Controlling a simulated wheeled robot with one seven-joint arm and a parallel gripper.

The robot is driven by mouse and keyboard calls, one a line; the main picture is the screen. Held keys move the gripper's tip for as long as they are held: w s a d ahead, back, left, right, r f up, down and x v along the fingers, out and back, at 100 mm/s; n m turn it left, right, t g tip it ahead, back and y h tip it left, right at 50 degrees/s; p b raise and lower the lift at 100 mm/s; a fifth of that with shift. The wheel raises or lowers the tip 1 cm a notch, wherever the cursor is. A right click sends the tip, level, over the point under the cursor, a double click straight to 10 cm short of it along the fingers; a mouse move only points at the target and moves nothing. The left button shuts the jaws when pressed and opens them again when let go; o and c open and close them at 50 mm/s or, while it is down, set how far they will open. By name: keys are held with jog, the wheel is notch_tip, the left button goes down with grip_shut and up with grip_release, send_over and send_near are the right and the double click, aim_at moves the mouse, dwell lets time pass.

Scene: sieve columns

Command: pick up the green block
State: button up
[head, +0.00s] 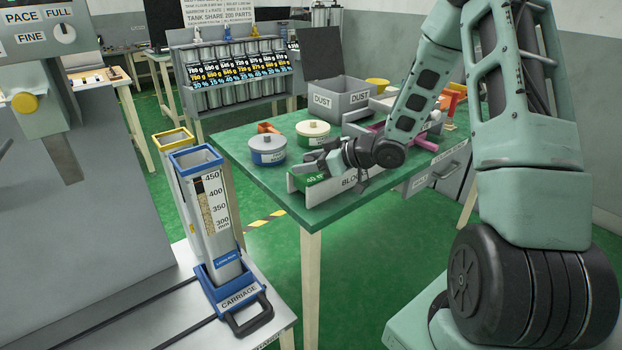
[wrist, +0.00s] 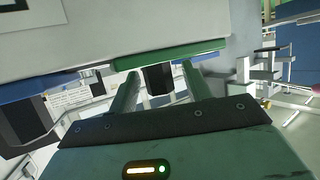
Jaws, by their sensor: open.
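The green block (head: 314,180) lies at the left end of the tray labelled BLOCKS (head: 345,187), near the front corner of the green table. Only part of it shows, with white marking on its face. My gripper (head: 324,164) is open, just above and beside the block, and hides part of the tray. In the wrist view, a green bar (wrist: 170,53) spans the space just beyond the fingertips of my open gripper (wrist: 160,75). I cannot tell whether the fingers touch it.
A grey DUST bin (head: 340,98) stands farther back. A blue-rimmed column (head: 212,215) stands in a CARRIAGE holder at the left. The floor between carriage and table is clear.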

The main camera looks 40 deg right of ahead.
grip_shut()
